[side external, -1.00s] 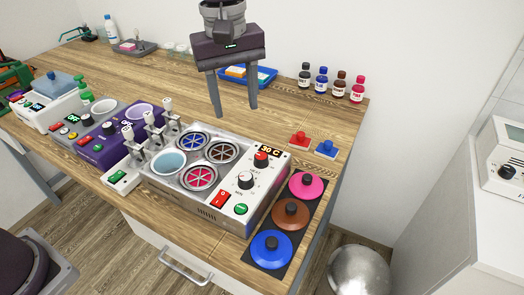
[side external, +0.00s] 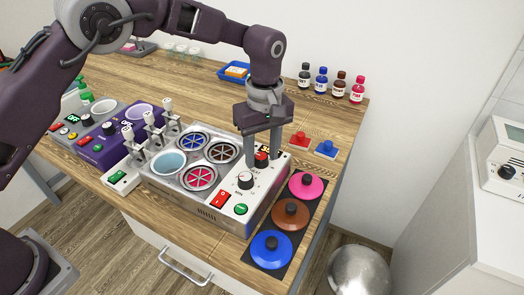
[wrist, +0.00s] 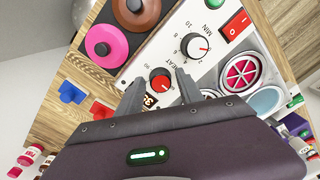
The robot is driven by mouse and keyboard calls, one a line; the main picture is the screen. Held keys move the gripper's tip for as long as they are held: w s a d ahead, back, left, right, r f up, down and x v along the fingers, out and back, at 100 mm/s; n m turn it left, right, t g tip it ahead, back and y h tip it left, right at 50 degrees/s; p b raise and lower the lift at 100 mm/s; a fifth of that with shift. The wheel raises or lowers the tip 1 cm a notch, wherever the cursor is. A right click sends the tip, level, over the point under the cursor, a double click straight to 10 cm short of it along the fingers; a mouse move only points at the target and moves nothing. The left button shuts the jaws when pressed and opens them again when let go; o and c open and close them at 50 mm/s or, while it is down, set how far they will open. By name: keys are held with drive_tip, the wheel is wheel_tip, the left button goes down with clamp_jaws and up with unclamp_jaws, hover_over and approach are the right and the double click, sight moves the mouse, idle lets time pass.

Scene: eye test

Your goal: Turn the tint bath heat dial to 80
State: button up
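The tint bath (side external: 210,212) is a white-topped box with several round wells on the wooden table. Its heat dial (side external: 261,160) is a red-capped knob at the far right of its panel. The dial also shows in the wrist view (wrist: 160,82), beside the HEAT label. My gripper (side external: 262,152) points down over it, open, with one finger on each side of the dial; I cannot tell whether they touch it. The small display (wrist: 150,100) is mostly hidden by my gripper, and the dial's exact setting is too small to read.
The MIN dial (side external: 246,180), a red switch (side external: 221,200) and a green button (side external: 240,209) share the panel. Pink, brown and blue lids (side external: 271,249) lie to its right. Red and blue small pieces (side external: 326,148) and several bottles (side external: 357,91) stand behind.

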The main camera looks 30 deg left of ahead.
clamp_jaws()
drive_tip(key=shift+m, duration=0.3)
drive_tip(key=m, duration=0.4)
drive_tip(key=shift+m, duration=0.4)
drive_tip(key=m, duration=0.5)
drive_tip(key=shift+a+r, duration=0.1)
drive_tip(key=m, duration=0.4)
drive_tip(key=shift+t, duration=0.3)
drive_tip(key=m, duration=0.3)
drive_tip(key=shift+m, duration=0.4)
drive_tip(key=m, duration=0.5)
drive_tip(key=shift+a+m, duration=0.1)
drive_tip(key=shift+m, duration=0.3)
